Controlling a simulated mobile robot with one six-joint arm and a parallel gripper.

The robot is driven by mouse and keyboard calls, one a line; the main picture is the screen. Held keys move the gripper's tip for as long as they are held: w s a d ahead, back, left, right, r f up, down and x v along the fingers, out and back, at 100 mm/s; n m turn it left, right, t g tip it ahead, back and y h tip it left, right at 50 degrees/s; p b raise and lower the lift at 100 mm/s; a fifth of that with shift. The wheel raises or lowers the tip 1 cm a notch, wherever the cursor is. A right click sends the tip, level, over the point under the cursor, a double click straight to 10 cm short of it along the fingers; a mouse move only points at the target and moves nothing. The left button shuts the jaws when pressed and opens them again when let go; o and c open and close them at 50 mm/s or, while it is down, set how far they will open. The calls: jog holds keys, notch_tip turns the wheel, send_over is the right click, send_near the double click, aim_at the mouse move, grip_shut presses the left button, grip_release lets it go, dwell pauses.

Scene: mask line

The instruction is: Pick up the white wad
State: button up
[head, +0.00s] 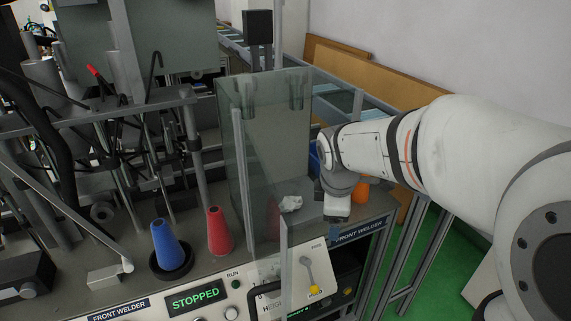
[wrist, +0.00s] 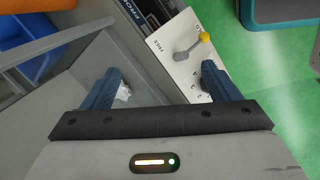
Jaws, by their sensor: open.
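The white wad (head: 290,204) is a small crumpled lump on the grey machine top, seen through the clear guard panels in the head view. In the wrist view a bit of the wad (wrist: 124,92) shows beside the left finger, which hides the rest. My gripper (wrist: 160,85) is open, with its two blue fingers apart and nothing held between them. In the head view my arm comes in from the right and its end (head: 337,205) is to the right of the wad. The fingers are not clear in that view.
A clear guard box (head: 240,150) stands around the wad's spot. A red cone (head: 219,232) and a blue cone (head: 169,245) stand to its left. A lever with a yellow knob (wrist: 205,38) sits on a white panel (wrist: 183,60). A blue bin (wrist: 45,40) is at the left.

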jog(key=w+a+f+n, duration=0.2)
jog(key=w+a+n, duration=0.4)
jog(key=w+n, duration=0.35)
jog(key=n+t, duration=0.1)
jog(key=n, duration=0.7)
send_over(291, 202)
jog(key=s+a, duration=0.2)
notch_tip(291, 202, down, 3)
jog(key=shift+m, duration=0.25)
jog(key=x, duration=0.3)
jog(key=d+x, duration=0.1)
jog(key=x, duration=0.2)
jog(key=shift+s+d+f+p, duration=0.15)
jog(key=shift+p, duration=0.15)
jog(key=shift+f, duration=0.45)
jog(key=c, duration=1)
